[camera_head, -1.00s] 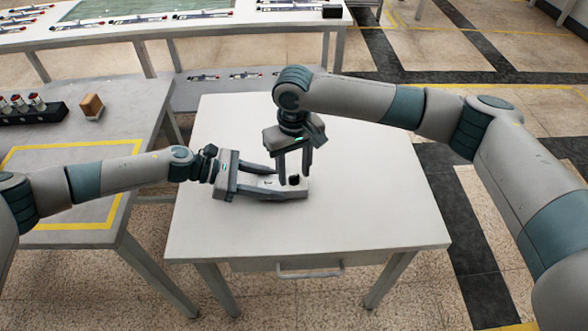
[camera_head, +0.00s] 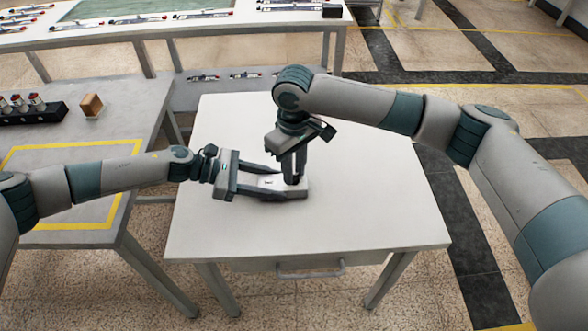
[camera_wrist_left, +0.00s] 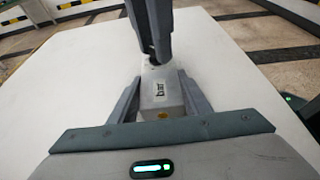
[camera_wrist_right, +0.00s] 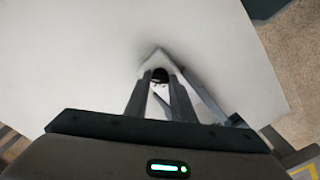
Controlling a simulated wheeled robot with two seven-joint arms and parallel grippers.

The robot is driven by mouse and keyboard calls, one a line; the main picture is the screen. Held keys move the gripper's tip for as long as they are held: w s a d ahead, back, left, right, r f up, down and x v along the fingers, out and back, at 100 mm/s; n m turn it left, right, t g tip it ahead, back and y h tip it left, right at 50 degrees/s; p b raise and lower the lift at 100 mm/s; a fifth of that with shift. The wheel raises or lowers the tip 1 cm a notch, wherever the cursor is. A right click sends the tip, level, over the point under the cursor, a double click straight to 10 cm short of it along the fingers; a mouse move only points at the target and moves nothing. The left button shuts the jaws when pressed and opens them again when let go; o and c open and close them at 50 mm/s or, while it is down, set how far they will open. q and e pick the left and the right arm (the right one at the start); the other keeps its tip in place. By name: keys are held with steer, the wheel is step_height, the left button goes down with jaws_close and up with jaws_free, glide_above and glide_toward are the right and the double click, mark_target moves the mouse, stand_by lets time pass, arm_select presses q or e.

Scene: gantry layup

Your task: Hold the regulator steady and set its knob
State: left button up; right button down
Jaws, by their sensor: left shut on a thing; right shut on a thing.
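The regulator, a small light-grey box with a "bar" label, lies on the white table; its body (camera_head: 268,182) shows in the head view and also in the left wrist view (camera_wrist_left: 158,92). My left gripper (camera_head: 278,183) comes from the left and is shut on the regulator body, one finger on each long side. The black knob (camera_wrist_right: 160,75) sits on top of the regulator at the end away from the left gripper. My right gripper (camera_head: 293,180) points down from above and is shut on the knob, its fingers hiding most of it in the head view.
The white table (camera_head: 370,210) is otherwise clear, with a drawer handle at its front. A grey side table (camera_head: 90,150) on the left bears a yellow outline, a brown block (camera_head: 91,105) and a black rack (camera_head: 30,113) with several red-topped parts.

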steer(key=n, duration=0.5)
steer(key=shift+n, duration=0.3)
stand_by(0.4)
steer(key=c, duration=1.5)
jaws_free()
steer(key=shift+r, duration=0.15)
step_height(320, 180, up, 12)
steer(key=shift+f, duration=0.15)
